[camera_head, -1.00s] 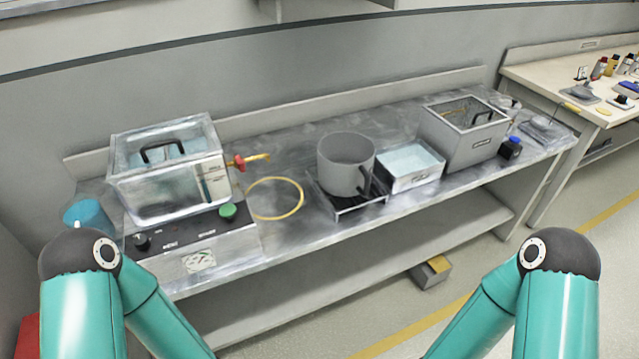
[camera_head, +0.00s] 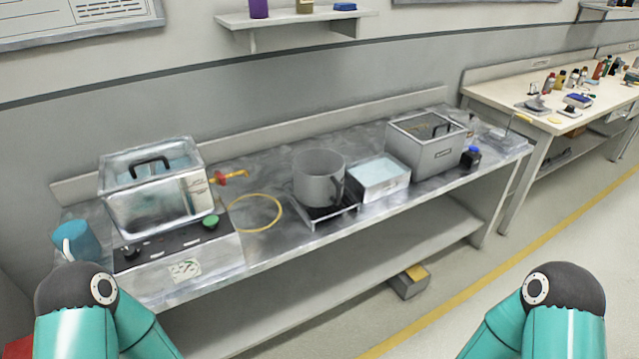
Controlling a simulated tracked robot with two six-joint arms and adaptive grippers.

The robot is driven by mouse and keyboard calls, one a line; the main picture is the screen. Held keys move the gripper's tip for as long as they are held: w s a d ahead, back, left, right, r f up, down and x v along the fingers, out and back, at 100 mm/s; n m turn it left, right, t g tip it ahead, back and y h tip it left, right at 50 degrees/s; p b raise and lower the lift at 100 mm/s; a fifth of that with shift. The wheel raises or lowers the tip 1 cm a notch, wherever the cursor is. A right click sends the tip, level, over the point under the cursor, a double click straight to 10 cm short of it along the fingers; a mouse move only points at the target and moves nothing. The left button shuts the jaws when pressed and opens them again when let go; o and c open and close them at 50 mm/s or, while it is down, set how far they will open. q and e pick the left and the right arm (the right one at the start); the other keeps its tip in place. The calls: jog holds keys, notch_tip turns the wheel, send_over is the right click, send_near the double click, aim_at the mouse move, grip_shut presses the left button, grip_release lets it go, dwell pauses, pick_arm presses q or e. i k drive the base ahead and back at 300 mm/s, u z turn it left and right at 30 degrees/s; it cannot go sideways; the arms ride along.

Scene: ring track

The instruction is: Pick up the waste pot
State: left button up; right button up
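A grey metal pot (camera_head: 318,178) with a dark handle on its right side stands upright on a low black stand (camera_head: 335,215) in the middle of the steel bench. A blue pot or bucket (camera_head: 80,243) with a pale handle sits at the bench's left end, partly hidden behind my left arm. No label shows which of the two is the waste pot. Only teal links and dark joints of my two arms show at the bottom corners. Both grippers are out of the picture, and nothing of mine touches either pot.
A yellow hose ring (camera_head: 262,226), a water tray (camera_head: 379,178) and a grey lidded bath (camera_head: 428,150) are on the bench (camera_head: 275,250). A small box (camera_head: 408,284) lies under it. Floor at right is free.

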aim_at(318, 174)
jog(key=i, duration=0.85)
jog(key=u, duration=0.2)
jog(key=k, duration=0.9)
jog(key=z, duration=0.35)
jog(key=i, duration=1)
jog(key=u, duration=1.65)
